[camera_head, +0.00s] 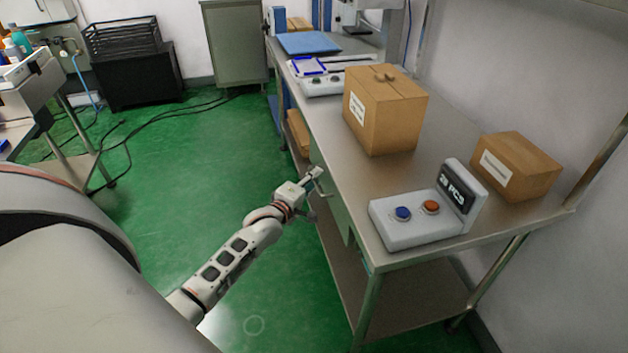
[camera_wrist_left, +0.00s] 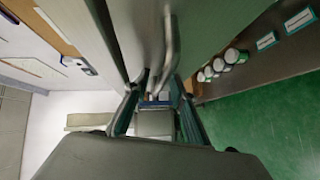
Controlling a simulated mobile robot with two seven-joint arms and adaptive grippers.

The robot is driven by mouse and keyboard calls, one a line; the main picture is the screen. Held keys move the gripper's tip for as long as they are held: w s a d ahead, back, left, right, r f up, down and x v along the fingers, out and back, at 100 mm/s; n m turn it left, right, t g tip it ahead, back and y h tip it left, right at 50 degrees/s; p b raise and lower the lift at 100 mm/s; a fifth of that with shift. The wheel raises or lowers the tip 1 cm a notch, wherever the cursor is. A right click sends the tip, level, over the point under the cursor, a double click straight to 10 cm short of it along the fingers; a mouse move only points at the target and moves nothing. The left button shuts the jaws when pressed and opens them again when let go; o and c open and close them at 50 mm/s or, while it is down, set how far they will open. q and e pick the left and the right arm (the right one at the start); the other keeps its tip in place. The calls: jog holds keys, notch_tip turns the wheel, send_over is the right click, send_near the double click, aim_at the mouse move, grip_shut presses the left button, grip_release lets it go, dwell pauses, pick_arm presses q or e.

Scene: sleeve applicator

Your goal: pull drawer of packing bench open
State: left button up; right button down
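The packing bench (camera_head: 345,200) has a steel top and runs along the right wall. Its grey-green drawer front (camera_head: 328,190) sits under the top's near long edge and looks closed, flush with the bench side. My left gripper (camera_head: 317,181) is at this front, reaching in from the left. In the left wrist view, the drawer's bar handle (camera_wrist_left: 168,48) runs down the panel (camera_wrist_left: 125,30) toward the gap between the fingers of my left gripper (camera_wrist_left: 157,98). The fingers are apart. Contact with the handle cannot be made out. My right gripper is not in view.
On the bench stand a large carton (camera_head: 385,115), a smaller carton (camera_head: 515,165) and a button console with display (camera_head: 415,220). A lower shelf (camera_head: 340,270) runs beneath. Green floor (camera_head: 190,150) left of the bench is open, with black cables farther back.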

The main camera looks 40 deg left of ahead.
pick_arm(q)
grip_shut()
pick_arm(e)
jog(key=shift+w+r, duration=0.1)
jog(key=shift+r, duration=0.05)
